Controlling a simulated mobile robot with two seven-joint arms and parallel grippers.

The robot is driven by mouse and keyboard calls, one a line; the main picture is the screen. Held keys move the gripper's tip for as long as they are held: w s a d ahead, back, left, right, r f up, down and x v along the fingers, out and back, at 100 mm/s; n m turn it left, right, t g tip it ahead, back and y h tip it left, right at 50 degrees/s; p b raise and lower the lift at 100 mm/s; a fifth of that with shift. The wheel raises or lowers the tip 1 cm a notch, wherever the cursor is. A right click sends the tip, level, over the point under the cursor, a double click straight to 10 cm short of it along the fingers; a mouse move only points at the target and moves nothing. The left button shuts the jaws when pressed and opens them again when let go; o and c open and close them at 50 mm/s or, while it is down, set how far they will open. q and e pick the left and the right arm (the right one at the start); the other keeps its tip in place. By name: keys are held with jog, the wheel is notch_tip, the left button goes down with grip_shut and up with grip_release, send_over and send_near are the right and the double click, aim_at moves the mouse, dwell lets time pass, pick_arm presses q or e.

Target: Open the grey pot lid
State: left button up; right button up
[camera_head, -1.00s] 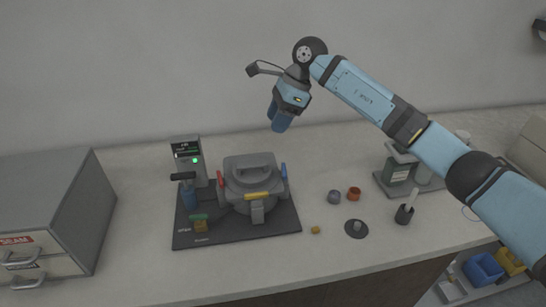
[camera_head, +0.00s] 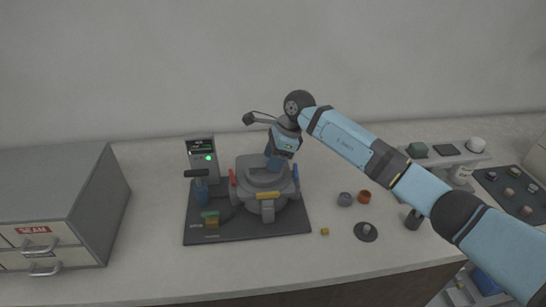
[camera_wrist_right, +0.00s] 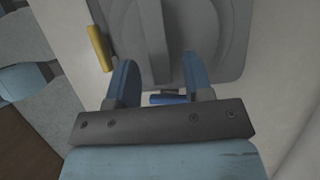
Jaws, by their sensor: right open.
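The grey pot (camera_head: 268,205) stands on a dark base plate, with coloured clamps around its rim. Its grey lid (camera_head: 257,175) is on top and looks closed, with a raised bar handle across it. My right gripper (camera_head: 274,162) is over the lid's right rear part. In the right wrist view my right gripper (camera_wrist_right: 158,70) is open, and the lid's handle (camera_wrist_right: 157,40) runs up from between the fingertips. I cannot tell whether the fingers touch the lid (camera_wrist_right: 205,35). A yellow clamp (camera_wrist_right: 99,47) and a blue clamp (camera_wrist_right: 168,99) show beside it. My left gripper is not in view.
A control box (camera_head: 203,160) with a green light stands left of the pot on the base plate (camera_head: 240,232). A grey drawer cabinet (camera_head: 75,200) is at far left. Small cups (camera_head: 364,196), a dark disc (camera_head: 366,232) and a black holder (camera_head: 413,220) lie to the right.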

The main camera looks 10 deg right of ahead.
jog(key=shift+f, duration=0.2)
jog(key=shift+c, duration=0.5)
grip_shut()
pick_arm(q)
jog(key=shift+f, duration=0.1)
pick_arm(e)
jog(key=shift+r, duration=0.1)
